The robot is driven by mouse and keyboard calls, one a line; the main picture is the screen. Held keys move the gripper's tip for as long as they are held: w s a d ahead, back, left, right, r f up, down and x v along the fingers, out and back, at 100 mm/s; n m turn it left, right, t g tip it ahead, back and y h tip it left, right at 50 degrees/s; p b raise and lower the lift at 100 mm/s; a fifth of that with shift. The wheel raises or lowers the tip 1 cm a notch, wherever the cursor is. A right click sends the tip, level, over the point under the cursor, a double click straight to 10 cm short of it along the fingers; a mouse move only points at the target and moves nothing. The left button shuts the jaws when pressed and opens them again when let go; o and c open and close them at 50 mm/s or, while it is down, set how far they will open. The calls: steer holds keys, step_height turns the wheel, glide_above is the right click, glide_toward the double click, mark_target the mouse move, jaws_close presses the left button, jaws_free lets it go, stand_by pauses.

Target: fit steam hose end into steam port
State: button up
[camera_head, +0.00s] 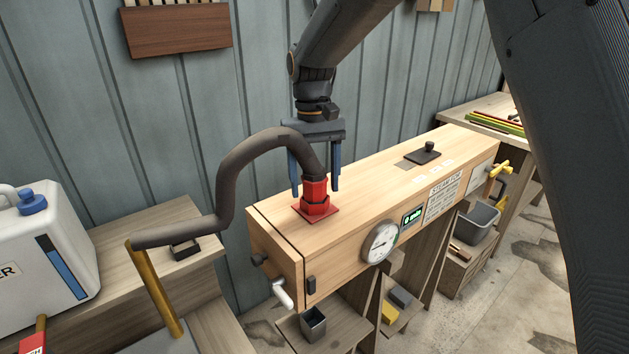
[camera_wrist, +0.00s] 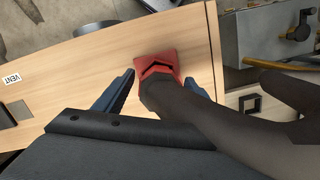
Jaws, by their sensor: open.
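The dark steam hose (camera_head: 233,163) rises from a brass-coloured pipe at the left and bends over to the top of the wooden steam box (camera_head: 376,172). Its red end (camera_head: 314,191) stands upright at the red square steam port (camera_head: 316,212) on the box top and appears seated in it. My gripper (camera_head: 315,188) is open above the port, its blue fingers on either side of the red end, apart from it. In the wrist view the red end (camera_wrist: 158,68) sits between the spread fingers, and the hose (camera_wrist: 200,115) runs off to the lower right. The hose hides part of the joint.
A dial gauge (camera_head: 380,242) and a green display (camera_head: 412,215) are on the box's front. A black-handled lid plate (camera_head: 423,154) lies further along its top. A white water jug (camera_head: 42,253) stands on the left bench. The box top between port and plate is clear.

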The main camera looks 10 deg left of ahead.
steer(key=r+b, duration=0.1)
steer(key=r, duration=0.3)
steer(key=w+r+b, duration=0.1)
steer(key=r, duration=0.3)
steer(key=r+b, duration=0.2)
steer(key=r, duration=0.2)
steer(key=shift+w+a+r, duration=0.1)
steer(key=shift+w+a, duration=0.05)
steer(key=shift+a, duration=0.15)
